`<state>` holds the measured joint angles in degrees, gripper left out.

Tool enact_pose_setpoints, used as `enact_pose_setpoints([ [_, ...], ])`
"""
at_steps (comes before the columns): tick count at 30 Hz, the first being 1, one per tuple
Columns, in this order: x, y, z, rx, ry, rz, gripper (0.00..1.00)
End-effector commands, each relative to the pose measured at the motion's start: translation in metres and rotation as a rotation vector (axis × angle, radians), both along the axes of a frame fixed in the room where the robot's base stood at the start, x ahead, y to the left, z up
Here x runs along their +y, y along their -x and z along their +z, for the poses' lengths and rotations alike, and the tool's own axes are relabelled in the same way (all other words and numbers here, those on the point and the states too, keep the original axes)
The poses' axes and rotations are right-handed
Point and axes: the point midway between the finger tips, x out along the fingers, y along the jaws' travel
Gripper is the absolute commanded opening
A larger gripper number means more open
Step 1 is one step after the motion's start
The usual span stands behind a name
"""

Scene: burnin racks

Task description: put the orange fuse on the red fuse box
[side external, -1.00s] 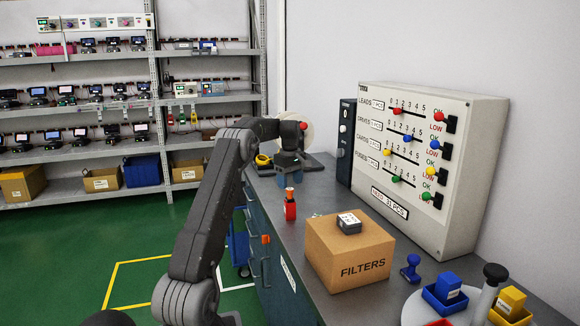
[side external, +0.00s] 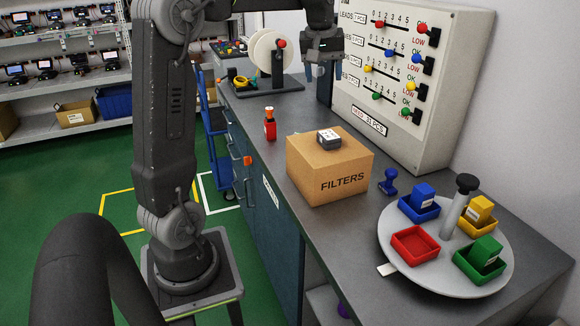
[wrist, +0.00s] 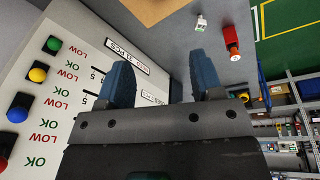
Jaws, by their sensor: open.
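A small upright red piece with an orange top (side external: 269,124) stands on the grey bench, left of the cardboard box; it also shows in the wrist view (wrist: 231,40). I cannot tell whether it is the orange fuse; no other clear fuse shows. An open, empty red tray (side external: 415,246) sits on the round white turntable, the only red box-like thing I see. My gripper (wrist: 162,82) is open, its two blue fingers apart with nothing between them. In the side view, my wrist is raised near the white panel, away from both.
A FILTERS box (side external: 329,171) with a small dark device on top stands mid-bench. The turntable (side external: 392,262) also carries blue, yellow and green trays with blocks. A white panel (side external: 440,130) with coloured knobs stands at the back. A spool stand (side external: 270,84) is at the far end.

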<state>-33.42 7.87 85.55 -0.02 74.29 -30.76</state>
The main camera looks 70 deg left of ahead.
Motion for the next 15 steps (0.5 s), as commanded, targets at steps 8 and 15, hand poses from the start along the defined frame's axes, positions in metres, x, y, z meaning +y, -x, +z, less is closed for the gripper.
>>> enact_pose_setpoints([
  [8, -0.158, 0.077, -0.011, -0.099, -0.131, -0.561, 0.60],
  [15, -0.228, 0.154, -0.057, -0.184, -0.230, -0.946, 0.60],
])
